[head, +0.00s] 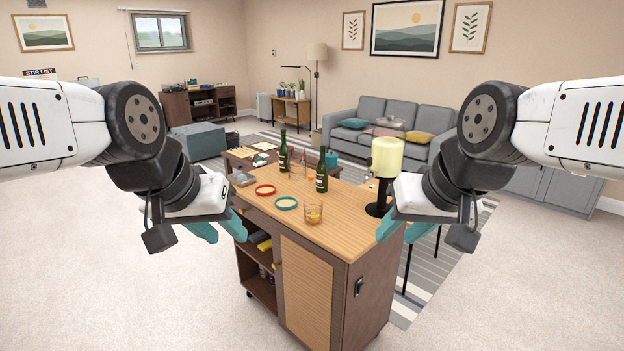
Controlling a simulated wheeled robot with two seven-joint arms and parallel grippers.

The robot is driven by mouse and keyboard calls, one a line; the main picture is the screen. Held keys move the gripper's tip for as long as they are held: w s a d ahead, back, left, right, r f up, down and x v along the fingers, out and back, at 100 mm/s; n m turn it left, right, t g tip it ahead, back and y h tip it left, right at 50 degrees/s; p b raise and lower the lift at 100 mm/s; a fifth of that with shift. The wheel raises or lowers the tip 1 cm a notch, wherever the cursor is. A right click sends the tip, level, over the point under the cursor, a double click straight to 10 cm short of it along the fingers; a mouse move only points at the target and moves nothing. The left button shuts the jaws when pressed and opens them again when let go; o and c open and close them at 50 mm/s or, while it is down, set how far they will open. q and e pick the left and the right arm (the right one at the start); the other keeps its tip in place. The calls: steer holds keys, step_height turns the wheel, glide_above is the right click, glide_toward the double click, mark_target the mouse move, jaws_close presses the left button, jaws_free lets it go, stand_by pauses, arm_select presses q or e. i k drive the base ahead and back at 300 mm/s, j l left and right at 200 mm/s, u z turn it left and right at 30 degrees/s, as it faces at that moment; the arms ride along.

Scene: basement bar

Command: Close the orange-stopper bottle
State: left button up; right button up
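Two dark green bottles stand upright on the wooden bar cart top, one further back (283,158) and one nearer and to the right (321,178). They are too small to tell which has an orange stopper or whether either mouth is closed. I cannot make out a loose stopper. My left gripper (221,229) is open and empty, left of the cart top. My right gripper (403,229) is open and empty, at the right side of the cart. Both are apart from the bottles.
On the cart top (338,228) are a red ring (265,190), a teal ring (287,203), a glass with amber liquid (313,213) and a lamp with a pale shade (387,158) near my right gripper. A low table and a grey sofa (372,128) stand behind.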

mark_target(322, 169)
steer(key=i+j+z, duration=0.1)
steer(key=z, duration=1.1)
steer(key=i+j+z, duration=0.15)
steer(key=j+z, duration=0.25)
steer(key=j, duration=0.25)
steer(key=j+z, duration=0.4)
steer(key=j, duration=0.25)
steer(key=j+z, duration=0.4)
steer(key=j, duration=0.9)
steer(key=k+j, duration=0.1)
steer(key=j, duration=0.55)
steer(key=k+j, duration=0.1)
steer(key=j, duration=0.5)
steer(key=i+z, duration=0.05)
